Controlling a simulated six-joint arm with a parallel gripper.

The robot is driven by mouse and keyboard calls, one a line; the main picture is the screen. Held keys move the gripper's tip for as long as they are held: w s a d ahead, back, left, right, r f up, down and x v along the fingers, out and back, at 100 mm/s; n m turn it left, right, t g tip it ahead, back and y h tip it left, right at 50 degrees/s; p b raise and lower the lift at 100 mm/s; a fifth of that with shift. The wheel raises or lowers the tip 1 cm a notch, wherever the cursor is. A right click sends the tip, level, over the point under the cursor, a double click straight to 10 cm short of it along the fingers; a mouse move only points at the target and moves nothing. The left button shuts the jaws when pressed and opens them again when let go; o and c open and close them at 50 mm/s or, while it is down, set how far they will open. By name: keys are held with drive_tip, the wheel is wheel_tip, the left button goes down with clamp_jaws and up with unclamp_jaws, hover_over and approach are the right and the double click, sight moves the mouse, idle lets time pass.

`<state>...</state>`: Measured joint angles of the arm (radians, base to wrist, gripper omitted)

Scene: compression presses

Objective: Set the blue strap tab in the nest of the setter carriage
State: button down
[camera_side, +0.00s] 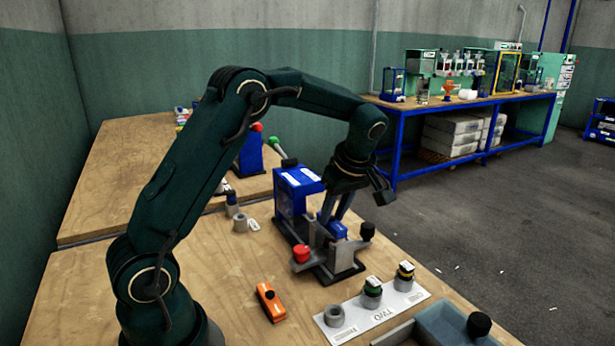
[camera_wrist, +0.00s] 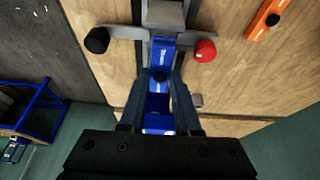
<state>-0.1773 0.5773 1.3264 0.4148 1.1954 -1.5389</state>
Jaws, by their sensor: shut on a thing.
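The blue strap tab (camera_wrist: 162,52) has pale lettering and a black knob. My gripper (camera_wrist: 159,78) is shut on it in the wrist view, the fingers on either side of the knob. In the side view the tab (camera_side: 337,230) shows below my gripper (camera_side: 335,218). The setter carriage (camera_side: 343,262) is grey, with a red knob at left and a black knob at right. The tab lies over the carriage, between the two knobs. I cannot tell whether it rests in the nest or hangs just above. The nest itself is hidden.
The blue press body (camera_side: 291,192) stands just behind the carriage. An orange strap tab (camera_side: 270,302) lies in front on the wooden bench. A white plate (camera_side: 372,312) with round cups and a grey-blue tray (camera_side: 450,325) are at front right.

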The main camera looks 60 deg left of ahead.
drive_tip(key=shift+f, duration=0.75)
idle(0.4)
drive_tip(key=c, duration=0.5)
unclamp_jaws()
drive_tip(key=shift+c, duration=0.2)
drive_tip(key=shift+t, duration=0.6)
drive_tip(key=v, duration=0.9)
drive_tip(key=shift+a+r, duration=0.2)
drive_tip(key=shift+r, duration=0.2)
drive_tip(key=s+d+r+m+t+h, duration=0.35)
drive_tip(key=s+d+m, duration=0.5)
drive_tip(key=s, duration=0.35)
drive_tip(key=s+d+f+m, duration=0.3)
drive_tip(key=s+f+m, duration=0.1)
drive_tip(key=m, duration=0.5)
drive_tip(key=shift+f+t+h, duration=0.45)
drive_tip(key=shift+f, duration=0.15)
